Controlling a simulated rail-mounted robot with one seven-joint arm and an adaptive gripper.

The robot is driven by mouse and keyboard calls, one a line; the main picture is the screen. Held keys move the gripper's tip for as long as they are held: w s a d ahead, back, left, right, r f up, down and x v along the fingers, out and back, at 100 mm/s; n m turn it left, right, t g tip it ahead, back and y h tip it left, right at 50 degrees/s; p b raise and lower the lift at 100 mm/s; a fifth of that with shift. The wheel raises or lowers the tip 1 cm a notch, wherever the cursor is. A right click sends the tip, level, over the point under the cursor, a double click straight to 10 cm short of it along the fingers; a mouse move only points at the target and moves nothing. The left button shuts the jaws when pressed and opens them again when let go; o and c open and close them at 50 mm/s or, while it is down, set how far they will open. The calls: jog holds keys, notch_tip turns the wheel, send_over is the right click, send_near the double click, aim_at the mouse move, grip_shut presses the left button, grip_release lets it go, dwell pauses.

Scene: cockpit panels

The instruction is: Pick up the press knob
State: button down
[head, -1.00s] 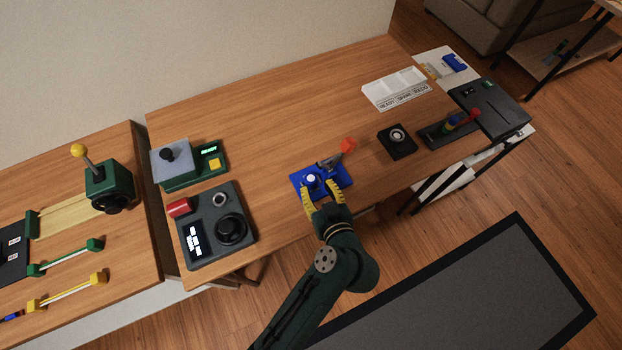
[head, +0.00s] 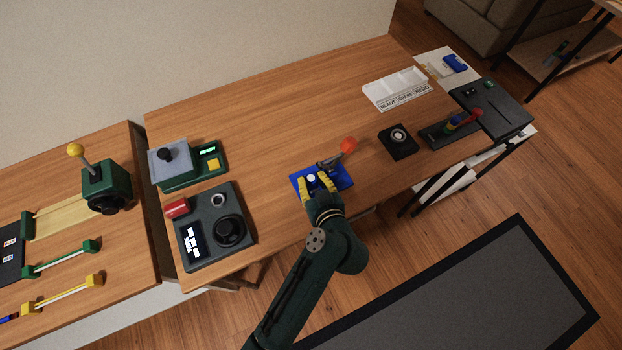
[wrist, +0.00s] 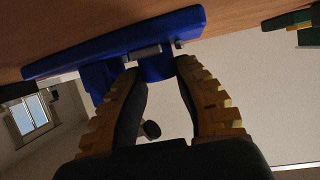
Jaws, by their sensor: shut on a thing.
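A blue device (head: 345,186) sits on the wooden table, with a white round top (head: 311,178) and a grey lever (head: 329,162) ending in an orange-red knob (head: 348,145). My gripper (head: 318,183) has its yellow fingers on either side of the white top. In the wrist view, the fingertips of my gripper (wrist: 153,68) close around a blue block (wrist: 157,66) on the blue base plate (wrist: 75,59). The fingers hide part of the block. A dark round knob-like thing (wrist: 151,130) shows between the fingers, farther off. Whether the block is the press knob is unclear.
A black button box (head: 398,140) and a white labelled tray (head: 396,90) are to the right. The table behind the blue device is clear.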

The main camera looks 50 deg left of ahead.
jog(key=shift+s+d+r, duration=0.1)
jog(key=shift+d+r, duration=0.25)
jog(key=shift+r, duration=0.05)
jog(key=r+p+v, duration=0.1)
jog(key=p+v, duration=0.2)
jog(key=v, duration=1.2)
jog(key=shift+a+r, duration=0.25)
jog(key=shift+r, duration=0.1)
